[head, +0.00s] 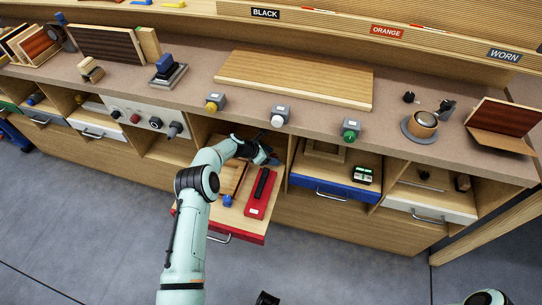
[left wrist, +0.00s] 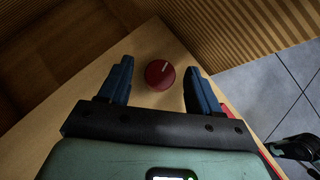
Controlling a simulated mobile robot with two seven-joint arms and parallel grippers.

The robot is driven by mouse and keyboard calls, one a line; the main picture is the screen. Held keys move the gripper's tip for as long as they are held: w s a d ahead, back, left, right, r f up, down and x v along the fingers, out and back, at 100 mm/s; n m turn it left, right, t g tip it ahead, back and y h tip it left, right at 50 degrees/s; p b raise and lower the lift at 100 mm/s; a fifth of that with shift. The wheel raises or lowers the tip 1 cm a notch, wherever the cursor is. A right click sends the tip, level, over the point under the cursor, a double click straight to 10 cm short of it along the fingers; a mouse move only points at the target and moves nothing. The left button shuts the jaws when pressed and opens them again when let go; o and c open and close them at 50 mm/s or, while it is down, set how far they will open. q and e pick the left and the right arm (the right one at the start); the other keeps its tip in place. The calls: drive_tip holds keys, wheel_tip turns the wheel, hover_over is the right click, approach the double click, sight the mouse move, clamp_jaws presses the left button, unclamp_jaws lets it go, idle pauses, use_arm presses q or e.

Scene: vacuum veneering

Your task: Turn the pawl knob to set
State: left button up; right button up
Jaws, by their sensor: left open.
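The pawl knob (left wrist: 160,74) is a round dark-red knob with a white pointer line, on a light wooden surface in the left wrist view. The line points up and slightly right. My left gripper (left wrist: 158,70) is open, with one blue finger on each side of the knob and a visible gap to both. In the head view my left gripper (head: 270,158) is at the open bay above the pulled-out red drawer (head: 249,236), and I cannot make out the knob there.
The drawer holds a red block with a black bar (head: 262,187), a wooden piece (head: 233,178) and a small blue part (head: 227,200). A blue drawer (head: 335,188) is to the right. The bench top (head: 335,120) overhangs the bays, with yellow, white and green knobs along its front.

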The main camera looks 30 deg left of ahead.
use_arm(q)
drive_tip(key=v, duration=0.7)
drive_tip(key=shift+s+r, duration=0.1)
drive_tip(key=shift+r, duration=0.05)
drive_tip(key=shift+s+a, duration=0.1)
idle(0.4)
